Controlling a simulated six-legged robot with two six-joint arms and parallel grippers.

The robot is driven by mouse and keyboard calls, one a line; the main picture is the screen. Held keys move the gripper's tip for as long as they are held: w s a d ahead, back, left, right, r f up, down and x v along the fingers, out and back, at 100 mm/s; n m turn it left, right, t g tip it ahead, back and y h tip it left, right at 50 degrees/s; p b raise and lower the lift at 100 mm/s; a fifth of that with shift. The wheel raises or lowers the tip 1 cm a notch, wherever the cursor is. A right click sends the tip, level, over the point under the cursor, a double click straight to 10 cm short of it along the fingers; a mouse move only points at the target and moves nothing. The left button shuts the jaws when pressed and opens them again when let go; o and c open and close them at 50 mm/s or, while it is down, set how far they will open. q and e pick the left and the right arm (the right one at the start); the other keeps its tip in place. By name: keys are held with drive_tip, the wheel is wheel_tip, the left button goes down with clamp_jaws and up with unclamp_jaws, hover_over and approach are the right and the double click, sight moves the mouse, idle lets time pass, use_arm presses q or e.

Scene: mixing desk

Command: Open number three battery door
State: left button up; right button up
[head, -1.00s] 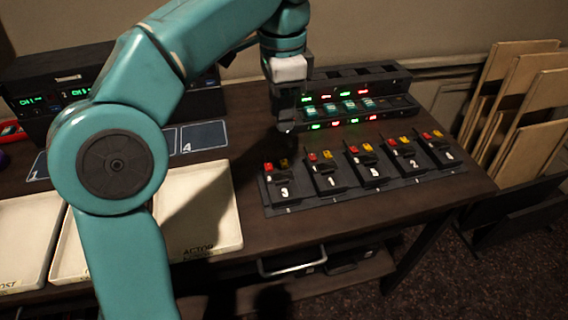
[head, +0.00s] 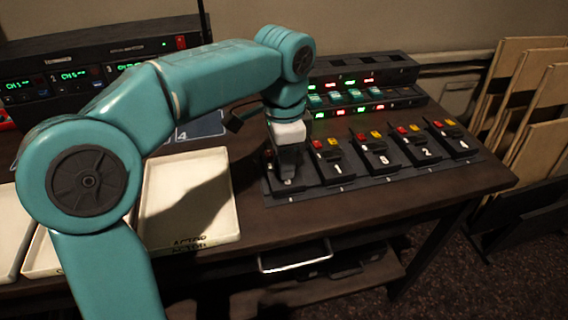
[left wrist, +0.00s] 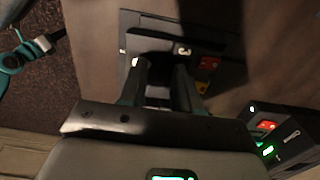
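The number three battery unit (left wrist: 150,45) is a black block at the left end of a row, with a white 3 and red and yellow parts in the left wrist view. In the head view it is mostly hidden behind my left gripper (head: 286,178). The left gripper points down over this unit. Its two dark fingers (left wrist: 160,78) stand apart at the unit's near edge in the left wrist view, with a gap between them. I cannot tell whether they touch the door. A teal arm of mine with a pale wrist shows small at upper left there; its right gripper (left wrist: 57,37) is unclear.
Several similar numbered units, such as number one (head: 337,170), stand to the right on the black rack (head: 352,188). A lit charger (head: 360,98) stands behind. White trays (head: 190,205) lie at left, and receivers (head: 75,75) stand behind them. The right table corner is clear.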

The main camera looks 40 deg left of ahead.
use_arm(q)
drive_tip(key=shift+f, duration=0.1)
clamp_jaws()
